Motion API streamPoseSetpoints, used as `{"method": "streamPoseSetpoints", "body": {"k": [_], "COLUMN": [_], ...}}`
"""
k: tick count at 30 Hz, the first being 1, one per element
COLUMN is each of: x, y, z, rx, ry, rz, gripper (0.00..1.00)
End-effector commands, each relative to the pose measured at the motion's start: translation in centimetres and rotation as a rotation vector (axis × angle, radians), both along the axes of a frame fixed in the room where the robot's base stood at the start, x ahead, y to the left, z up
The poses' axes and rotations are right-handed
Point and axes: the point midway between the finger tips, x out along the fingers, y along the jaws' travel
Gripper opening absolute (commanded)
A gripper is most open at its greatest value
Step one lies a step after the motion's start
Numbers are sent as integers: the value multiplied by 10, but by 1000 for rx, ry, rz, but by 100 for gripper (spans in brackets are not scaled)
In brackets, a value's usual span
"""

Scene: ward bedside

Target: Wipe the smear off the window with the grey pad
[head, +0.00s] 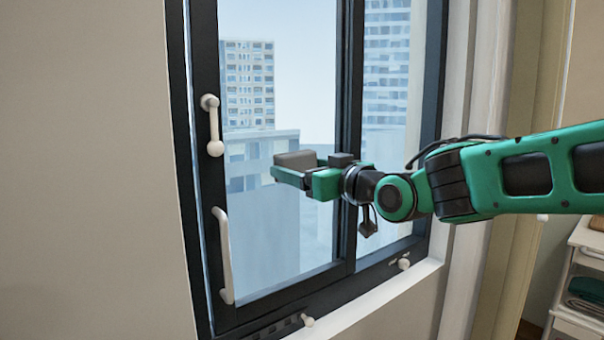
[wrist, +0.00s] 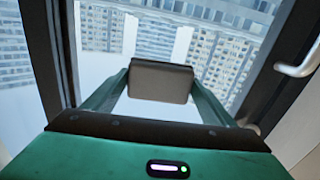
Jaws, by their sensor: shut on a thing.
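The grey pad (head: 295,160) is held between the fingers of my gripper (head: 291,176), which is shut on it in front of the left window pane (head: 270,230). In the wrist view the pad (wrist: 160,81) sits between the two green fingers, with the glass behind it. I cannot tell whether the pad touches the glass. No smear can be made out on the pane in either view; the pad and gripper hide part of it.
The dark window frame (head: 205,180) has a white lever handle (head: 213,125) and a white pull handle (head: 224,255) on its left side. A dark upright (head: 348,110) divides the panes. A white sill (head: 380,300) runs below. A shelf trolley (head: 580,290) stands at the right.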

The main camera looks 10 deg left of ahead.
Motion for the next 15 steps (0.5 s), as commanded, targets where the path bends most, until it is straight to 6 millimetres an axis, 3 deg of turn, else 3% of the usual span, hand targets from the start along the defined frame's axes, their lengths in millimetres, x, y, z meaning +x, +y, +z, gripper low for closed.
{"method": "streamPoseSetpoints", "body": {"k": [15], "x": [26], "y": [-19], "z": [0], "rx": [-1], "ry": [-1], "rz": [-4], "gripper": [60]}}
